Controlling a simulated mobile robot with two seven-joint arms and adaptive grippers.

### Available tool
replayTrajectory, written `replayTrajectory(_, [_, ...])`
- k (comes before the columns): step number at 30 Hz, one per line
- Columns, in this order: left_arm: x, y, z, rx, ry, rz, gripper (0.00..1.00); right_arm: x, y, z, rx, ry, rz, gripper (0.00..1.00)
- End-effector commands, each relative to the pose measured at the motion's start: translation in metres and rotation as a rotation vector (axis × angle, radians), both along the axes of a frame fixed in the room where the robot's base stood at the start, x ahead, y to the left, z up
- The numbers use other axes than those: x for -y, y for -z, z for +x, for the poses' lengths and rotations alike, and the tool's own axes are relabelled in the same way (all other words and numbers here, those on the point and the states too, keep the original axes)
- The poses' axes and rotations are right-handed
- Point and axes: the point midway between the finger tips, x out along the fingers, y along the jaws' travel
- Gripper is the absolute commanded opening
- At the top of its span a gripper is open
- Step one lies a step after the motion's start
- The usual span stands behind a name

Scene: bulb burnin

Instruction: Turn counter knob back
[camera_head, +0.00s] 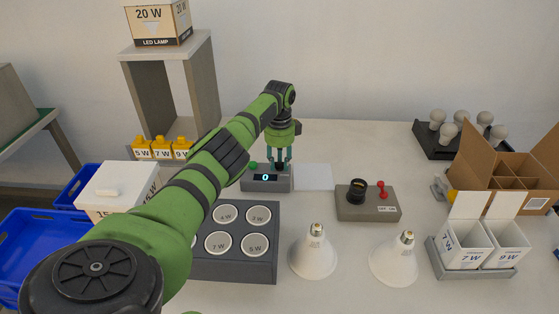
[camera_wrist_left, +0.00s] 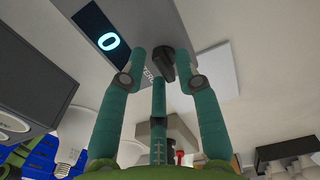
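The counter (camera_head: 266,184) is a grey box on the table with a dark display reading 0 and a green button (camera_head: 253,165) at its left. In the left wrist view its display (camera_wrist_left: 105,35) also reads 0. The counter's black knob (camera_wrist_left: 161,66) shows there between my left gripper's teal fingers; the fingers hide it in the head view. My left gripper (camera_head: 281,160) points down over the counter's right part. In the wrist view its fingers (camera_wrist_left: 160,62) are apart on either side of the knob, without a clear grip. My right gripper is not in view.
A white pad (camera_head: 313,177) lies right of the counter. A grey box with a black socket and red lever (camera_head: 367,205) stands further right. Two bulbs (camera_head: 314,255) (camera_head: 395,262) stand in front. A dark tray of round slots (camera_head: 262,268) is front left; a wooden stand (camera_head: 200,85) is behind left.

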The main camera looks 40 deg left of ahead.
Motion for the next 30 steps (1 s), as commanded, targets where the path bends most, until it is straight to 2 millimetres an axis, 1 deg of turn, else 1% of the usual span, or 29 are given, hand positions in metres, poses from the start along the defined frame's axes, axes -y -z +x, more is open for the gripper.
replayTrajectory(11, [0.0,-0.001,0.0,0.0,-0.01,-0.001,0.0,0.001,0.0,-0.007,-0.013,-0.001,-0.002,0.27])
replayTrajectory(17, [0.001,-0.002,0.0,0.0,-0.072,-0.001,0.0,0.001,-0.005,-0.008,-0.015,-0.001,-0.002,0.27])
replayTrajectory(23, [0.002,-0.003,0.001,0.002,-0.209,-0.004,0.0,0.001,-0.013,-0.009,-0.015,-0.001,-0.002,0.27])
replayTrajectory(30, [0.002,-0.002,0.002,0.001,-0.433,-0.004,0.0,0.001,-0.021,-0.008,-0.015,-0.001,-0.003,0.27])
